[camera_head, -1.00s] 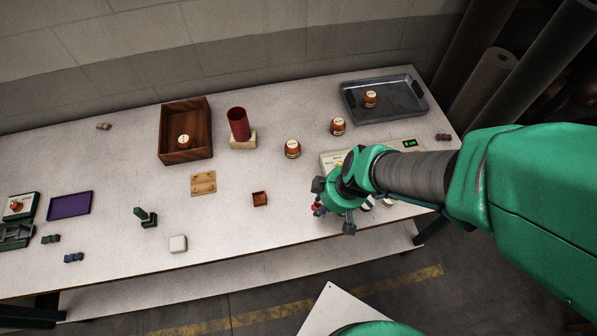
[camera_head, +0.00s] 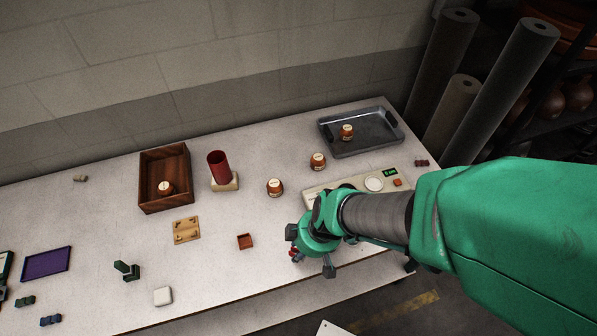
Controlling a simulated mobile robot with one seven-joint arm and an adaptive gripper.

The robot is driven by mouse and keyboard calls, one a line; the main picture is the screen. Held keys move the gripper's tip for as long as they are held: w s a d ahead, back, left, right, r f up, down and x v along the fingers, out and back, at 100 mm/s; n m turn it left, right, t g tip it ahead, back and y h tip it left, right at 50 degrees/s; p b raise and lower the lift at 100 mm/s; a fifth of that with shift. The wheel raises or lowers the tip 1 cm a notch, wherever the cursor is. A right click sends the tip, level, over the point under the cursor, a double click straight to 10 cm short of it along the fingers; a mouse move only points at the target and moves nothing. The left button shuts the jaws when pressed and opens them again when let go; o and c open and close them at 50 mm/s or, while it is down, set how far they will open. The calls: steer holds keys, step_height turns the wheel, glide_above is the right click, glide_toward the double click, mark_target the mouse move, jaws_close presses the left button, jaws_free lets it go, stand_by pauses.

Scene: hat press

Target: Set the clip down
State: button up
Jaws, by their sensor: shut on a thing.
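I cannot tell whether the clip touches the table.
A white scale-like device (camera_head: 318,192) with a green display lies just behind the gripper. Jars (camera_head: 275,188), a wooden box (camera_head: 166,210), a metal tray (camera_head: 389,146) and a red cylinder (camera_head: 219,167) stand farther back. A white block (camera_head: 163,296) is front left.

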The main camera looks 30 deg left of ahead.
steer(key=w+a, duration=0.3)
steer(key=w+a+f, duration=0.1)
steer(key=w+a, duration=0.1)
steer(key=a, duration=0.2)
steer(key=w+a+b, duration=0.1)
steer(key=w+a, duration=0.2)
steer(key=shift+w+a+f, duration=0.15)
steer(key=shift+w+a, duration=0.15)
steer(key=shift+a, duration=0.1)
steer(key=shift+w+a, duration=0.2)
steer(key=shift+f+b, duration=0.6)
steer(key=shift+f, duration=1.2)
steer(key=shift+f, duration=0.15)
steer(key=o, duration=1.1)
steer(key=shift+c, duration=0.2)
